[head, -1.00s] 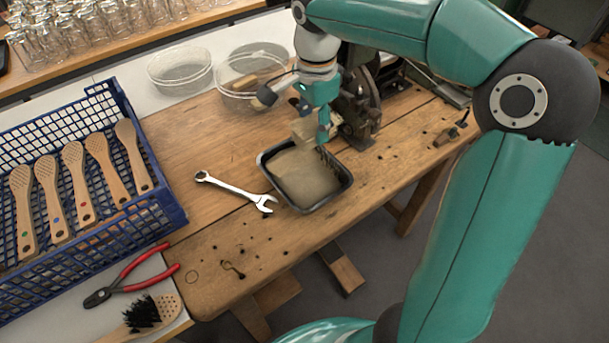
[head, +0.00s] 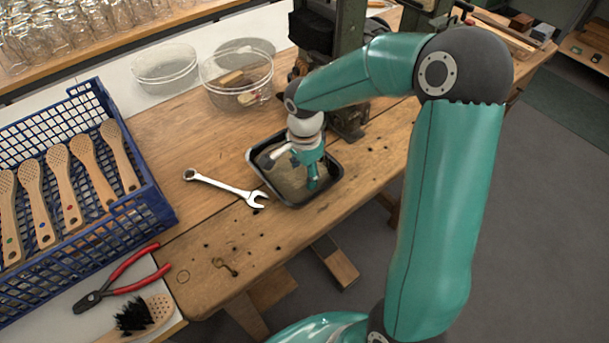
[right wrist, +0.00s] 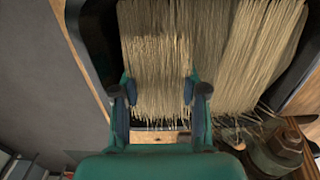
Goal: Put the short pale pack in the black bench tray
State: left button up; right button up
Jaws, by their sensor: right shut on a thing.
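The black bench tray (head: 333,186) sits on the wooden bench and holds pale bristle fibres. My right gripper (head: 305,180) is down inside the tray's outline, its arm coming from the right. In the right wrist view, the gripper's two fingers (right wrist: 159,104) are shut on the short pale pack (right wrist: 156,75), a bundle of straw-coloured bristles. More pale fibres lie beside it, so its edges are hard to make out; I cannot tell whether it touches the tray floor. The tray's dark wall (right wrist: 92,45) shows at the left there. My left gripper is not in view.
A wrench (head: 225,187) lies left of the tray. A blue crate (head: 150,215) with wooden brush handles stands at the left, red pliers (head: 115,280) and a brush (head: 140,316) in front. Two clear bowls stand behind, one (head: 237,72) holding small pieces. A dark machine (head: 345,70) stands behind the tray.

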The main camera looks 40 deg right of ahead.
aim_at(304, 172)
jog(key=shift+f, duration=0.6)
jog(key=shift+f, duration=0.1)
jog(key=o, duration=1.1)
jog(key=shift+o, duration=0.2)
notch_tip(304, 172, up, 12)
jog(key=shift+p, duration=0.3)
